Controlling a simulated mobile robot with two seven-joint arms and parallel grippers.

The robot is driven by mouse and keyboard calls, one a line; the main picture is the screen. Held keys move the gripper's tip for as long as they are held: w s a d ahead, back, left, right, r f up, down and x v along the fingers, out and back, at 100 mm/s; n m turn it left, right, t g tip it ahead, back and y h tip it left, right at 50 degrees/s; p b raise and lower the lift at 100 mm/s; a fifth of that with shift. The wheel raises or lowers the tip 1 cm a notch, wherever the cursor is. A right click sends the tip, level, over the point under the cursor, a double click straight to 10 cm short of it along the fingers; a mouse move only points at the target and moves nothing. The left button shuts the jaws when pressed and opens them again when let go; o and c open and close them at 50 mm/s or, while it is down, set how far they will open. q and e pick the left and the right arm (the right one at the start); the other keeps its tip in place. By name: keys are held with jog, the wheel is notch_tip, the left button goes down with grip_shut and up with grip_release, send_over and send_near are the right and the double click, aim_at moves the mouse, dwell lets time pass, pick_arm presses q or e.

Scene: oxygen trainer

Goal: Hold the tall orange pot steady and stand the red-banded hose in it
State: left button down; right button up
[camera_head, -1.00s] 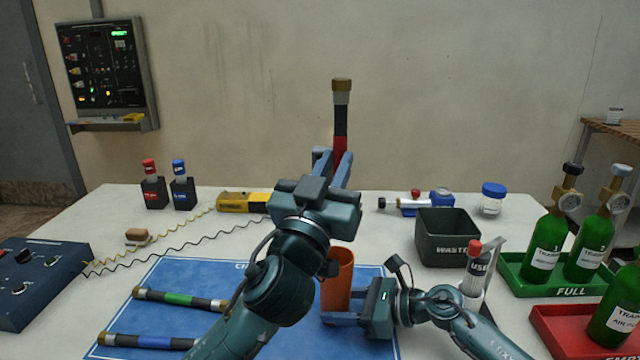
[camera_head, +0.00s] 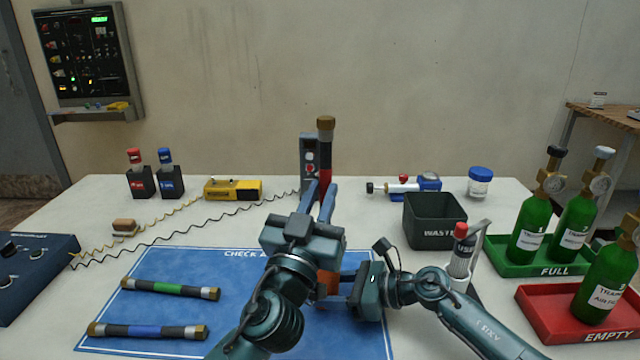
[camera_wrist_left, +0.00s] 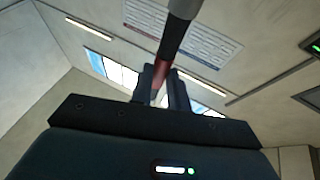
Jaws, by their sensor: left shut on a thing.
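The red-banded hose (camera_head: 325,158) stands upright, black with a brass end on top, in my left gripper (camera_head: 321,200). My left gripper is shut on it, and the hose also shows between the fingers in the left wrist view (camera_wrist_left: 173,45). Its lower end is hidden behind my gripper. The orange pot (camera_head: 327,281) stands on the blue mat, mostly covered by my left gripper and wrist; only a small part shows. My right gripper (camera_head: 335,299) is at the pot's right side, low down. Its fingers are largely hidden, so their grip does not show.
Green-banded (camera_head: 170,289) and blue-banded (camera_head: 148,331) hoses lie on the blue mat (camera_head: 215,262) at left. A waste bin (camera_head: 436,235) and used-parts holder (camera_head: 461,262) stand at right, near green cylinders in trays. A grey device (camera_head: 309,152) stands behind the hose.

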pick_arm(q)
jog(key=shift+f, duration=4.2)
jog(key=c, duration=1.3)
grip_release()
jog(key=shift+s+f, duration=0.1)
jog(key=v, duration=0.7)
jog(key=shift+s, duration=0.15)
pick_arm(e)
jog(key=o, duration=0.8)
